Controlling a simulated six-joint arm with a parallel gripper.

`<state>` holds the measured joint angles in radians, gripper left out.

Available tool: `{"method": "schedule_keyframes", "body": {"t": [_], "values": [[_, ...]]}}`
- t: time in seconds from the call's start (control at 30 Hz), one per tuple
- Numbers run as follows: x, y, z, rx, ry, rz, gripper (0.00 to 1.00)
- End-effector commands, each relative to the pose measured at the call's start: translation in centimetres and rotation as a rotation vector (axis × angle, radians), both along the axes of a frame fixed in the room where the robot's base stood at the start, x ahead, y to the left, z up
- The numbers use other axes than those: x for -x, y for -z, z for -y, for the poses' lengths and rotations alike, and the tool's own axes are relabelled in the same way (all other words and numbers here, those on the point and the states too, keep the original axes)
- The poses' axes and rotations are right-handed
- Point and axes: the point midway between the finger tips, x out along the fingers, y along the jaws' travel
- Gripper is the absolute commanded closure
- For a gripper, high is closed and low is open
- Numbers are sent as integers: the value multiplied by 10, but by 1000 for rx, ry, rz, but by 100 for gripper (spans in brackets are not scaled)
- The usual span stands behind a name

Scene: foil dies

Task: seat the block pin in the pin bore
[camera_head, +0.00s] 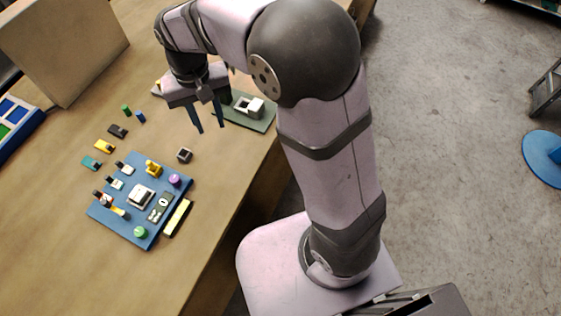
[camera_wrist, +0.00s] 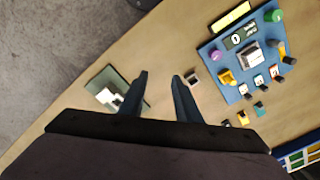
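My gripper (camera_head: 210,128) is open and empty above the table, fingers pointing down. In the wrist view its two fingertips (camera_wrist: 160,76) are apart with bare wood between them. A small dark block with a pale top (camera_head: 185,155) stands alone on the wood; the wrist view shows it (camera_wrist: 193,78) just right of the right fingertip. A green plate (camera_head: 262,125) carries a white block with an opening (camera_head: 248,105), partly behind my gripper; the plate is left of the fingers in the wrist view (camera_wrist: 98,80). I cannot tell for certain which parts are the block pin and pin bore.
A blue board (camera_head: 125,234) with several fittings lies at the front left. A green cylinder (camera_head: 126,110), a blue cylinder (camera_head: 140,117) and small coloured pieces lie loose beyond it. A tan box (camera_head: 65,45) stands at the back left.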

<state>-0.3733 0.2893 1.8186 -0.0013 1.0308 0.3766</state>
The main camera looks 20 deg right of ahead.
Motion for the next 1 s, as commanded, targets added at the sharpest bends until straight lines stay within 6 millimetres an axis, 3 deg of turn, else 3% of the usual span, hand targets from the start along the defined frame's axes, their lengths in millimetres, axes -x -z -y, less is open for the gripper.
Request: {"method": "schedule_keyframes", "body": {"t": [0.03, 0.2, 0.4, 0.6, 1.0], "values": [[14, 4, 26, 0, 11, -1, 70], [64, 23, 90, 0, 9, 0, 70], [119, 43, 130, 1, 5, 1, 70], [147, 54, 144, 1, 1, -1, 70], [150, 56, 145, 1, 0, -2, 70]]}}
